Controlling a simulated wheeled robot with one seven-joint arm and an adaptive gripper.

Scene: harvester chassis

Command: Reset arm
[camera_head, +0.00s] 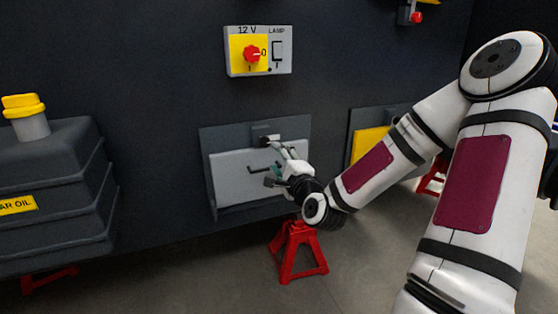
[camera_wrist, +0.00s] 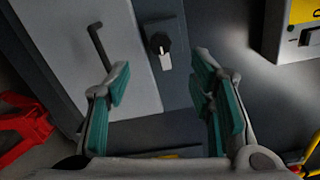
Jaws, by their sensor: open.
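My gripper (camera_head: 281,164) is in front of a light grey panel (camera_head: 230,176) set in a dark grey frame on the chassis wall. In the wrist view my gripper (camera_wrist: 160,82) has its two teal-padded fingers spread apart with nothing between them. A black knob with a white mark (camera_wrist: 160,45) shows beyond the fingers, at the panel's edge. A dark bar handle (camera_wrist: 98,45) is on the panel, left of the knob. In the head view my fingers partly hide the handle and the latch area.
A 12 V lamp box with a red knob (camera_head: 253,53) is on the wall above. A gear oil tank (camera_head: 55,180) stands at left. A red jack stand (camera_head: 297,250) is on the floor below my wrist. Another panel with yellow (camera_head: 369,145) is behind my forearm.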

